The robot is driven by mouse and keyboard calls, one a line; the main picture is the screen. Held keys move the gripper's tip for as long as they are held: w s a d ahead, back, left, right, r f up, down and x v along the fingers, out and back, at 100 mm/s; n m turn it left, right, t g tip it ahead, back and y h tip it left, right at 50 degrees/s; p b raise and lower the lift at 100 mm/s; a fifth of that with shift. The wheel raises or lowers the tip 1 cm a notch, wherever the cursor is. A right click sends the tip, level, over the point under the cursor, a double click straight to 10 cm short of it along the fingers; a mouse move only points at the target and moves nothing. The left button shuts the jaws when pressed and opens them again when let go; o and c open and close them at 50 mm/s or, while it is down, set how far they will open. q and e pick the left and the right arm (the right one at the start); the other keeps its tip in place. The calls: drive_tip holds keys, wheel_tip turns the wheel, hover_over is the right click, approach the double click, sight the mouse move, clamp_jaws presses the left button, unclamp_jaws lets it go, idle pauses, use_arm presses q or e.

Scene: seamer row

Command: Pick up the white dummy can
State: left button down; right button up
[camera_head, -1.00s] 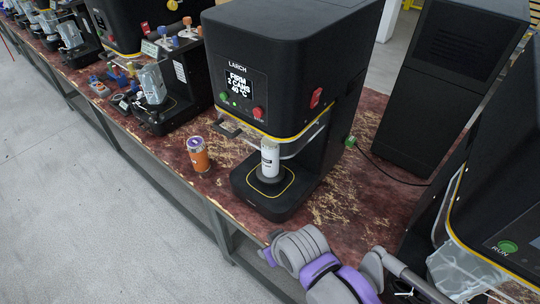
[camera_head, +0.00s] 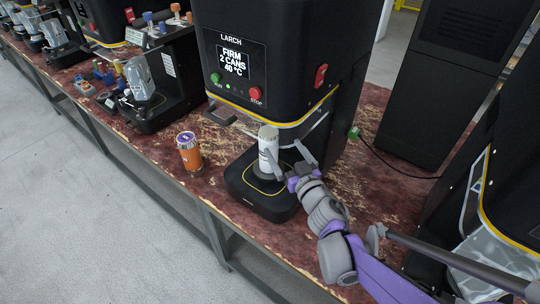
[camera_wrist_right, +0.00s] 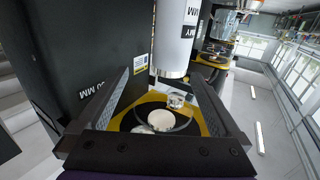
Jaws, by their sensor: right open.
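The white dummy can (camera_head: 268,150) stands upright on the round pedestal of the black LARCH seamer, above its base plate (camera_head: 262,199). My right gripper (camera_head: 288,156) has come in from the right and is open, close beside the can. In the right wrist view the can (camera_wrist_right: 177,38) shows just past the fingertips of the gripper (camera_wrist_right: 158,75), apparently not gripped. Whether a finger touches it, I cannot tell. My left gripper is in neither view.
An orange can with a purple lid (camera_head: 189,151) stands on the worn red bench (camera_head: 225,178), left of the base. The seamer's head (camera_head: 285,60) overhangs the white can closely. A tall black cabinet (camera_head: 440,85) stands at the back right, with another machine at the right edge.

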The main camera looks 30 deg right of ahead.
drive_tip(key=w+n+y, duration=0.1)
drive_tip(key=w, duration=1)
drive_tip(key=shift+a+f, duration=0.2)
drive_tip(key=shift+f, duration=0.1)
clamp_jaws()
